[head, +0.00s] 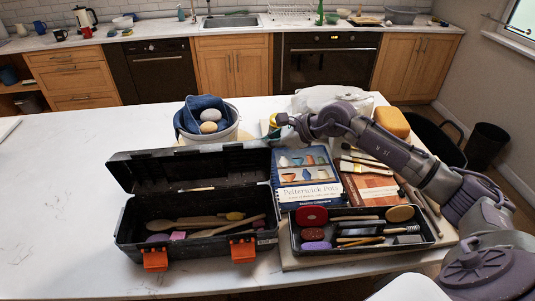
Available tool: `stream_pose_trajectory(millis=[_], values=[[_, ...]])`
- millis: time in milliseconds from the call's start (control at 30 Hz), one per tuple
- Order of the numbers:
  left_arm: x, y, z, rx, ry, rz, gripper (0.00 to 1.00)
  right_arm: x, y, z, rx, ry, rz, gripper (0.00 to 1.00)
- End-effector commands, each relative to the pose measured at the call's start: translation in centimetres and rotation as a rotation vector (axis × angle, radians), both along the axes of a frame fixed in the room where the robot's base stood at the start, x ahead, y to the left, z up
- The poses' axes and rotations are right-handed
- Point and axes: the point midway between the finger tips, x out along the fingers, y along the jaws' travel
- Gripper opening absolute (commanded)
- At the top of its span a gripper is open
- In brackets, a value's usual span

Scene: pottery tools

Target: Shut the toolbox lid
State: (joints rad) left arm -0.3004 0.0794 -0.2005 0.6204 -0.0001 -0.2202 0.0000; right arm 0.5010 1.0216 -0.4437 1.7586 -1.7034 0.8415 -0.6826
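The black toolbox (126,228) stands open on the white table, left of centre in the head view. Its lid (150,172) is raised and tilted back behind the box. Two orange latches, a left one (155,260) and a right one (243,251), are on the front. Wooden tools (200,222) and a purple piece lie inside. My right arm reaches in from the right, and its gripper (283,121) is above and behind the lid's right end, apparently not touching it. Its fingers are too small and turned away to read. My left gripper is out of view.
A tool tray (415,242) with sponges and brushes sits right of the toolbox, in front of books (305,178). A bucket (233,125) with a blue cloth stands behind the lid. The table's left side (60,200) is clear.

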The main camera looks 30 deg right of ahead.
Motion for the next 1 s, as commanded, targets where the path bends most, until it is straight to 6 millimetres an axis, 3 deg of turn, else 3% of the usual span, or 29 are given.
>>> stream_pose_trajectory(millis=[567, 1000], values=[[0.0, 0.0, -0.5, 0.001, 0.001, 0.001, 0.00, -4.7, 1.9, 0.4, -0.003, 0.001, 0.001, 0.00], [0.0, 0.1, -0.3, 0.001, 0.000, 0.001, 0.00, -4.6, 1.8, 0.6, -0.001, 0.001, 0.000, 0.00]])
